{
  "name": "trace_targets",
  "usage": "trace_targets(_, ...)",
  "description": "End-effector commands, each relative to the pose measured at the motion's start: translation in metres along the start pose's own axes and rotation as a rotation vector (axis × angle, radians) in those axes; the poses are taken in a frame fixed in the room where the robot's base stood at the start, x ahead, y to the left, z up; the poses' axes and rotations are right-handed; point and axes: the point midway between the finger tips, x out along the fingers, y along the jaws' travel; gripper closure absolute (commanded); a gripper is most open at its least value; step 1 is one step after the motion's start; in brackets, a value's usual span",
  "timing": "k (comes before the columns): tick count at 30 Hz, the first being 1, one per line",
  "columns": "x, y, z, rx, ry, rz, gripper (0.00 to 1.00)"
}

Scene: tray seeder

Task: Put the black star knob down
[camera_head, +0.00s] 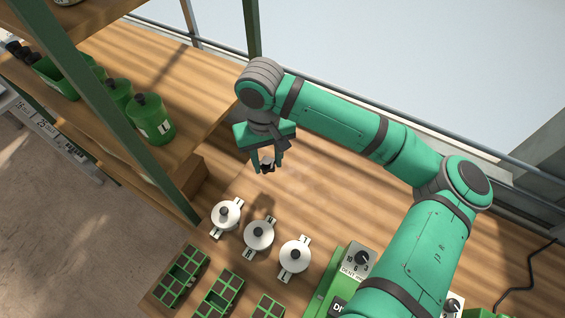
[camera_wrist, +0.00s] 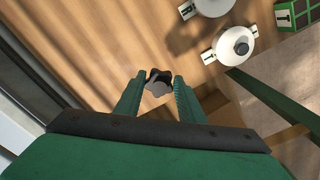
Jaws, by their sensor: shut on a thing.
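The black star knob (camera_wrist: 157,82) is between the fingertips of my gripper (camera_wrist: 151,88) in the wrist view, with a grey part showing below its dark lobes. In the head view my gripper (camera_head: 267,165) is shut on the knob (camera_head: 267,162) and holds it over the wooden bench (camera_head: 330,205). The fingers partly hide the knob. The height of the knob above the bench is hard to tell.
Three white round lidded pieces with tabs stand in front of my gripper: left (camera_head: 226,215), middle (camera_head: 259,235) and right (camera_head: 295,256). Green seed trays (camera_head: 183,275) lie nearer. A green shelf post (camera_head: 115,125) rises at left. Bench right of my gripper is bare.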

Motion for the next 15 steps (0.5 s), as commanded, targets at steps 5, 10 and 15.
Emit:
trace_targets(5, 0.031, 0.0, 0.001, 0.001, -0.002, -0.001, 0.9)
trace_targets(10, 0.045, 0.001, 0.0, 0.001, -0.001, -0.001, 0.9)
trace_targets(15, 0.06, 0.001, 0.001, 0.002, -0.002, 0.0, 0.9)
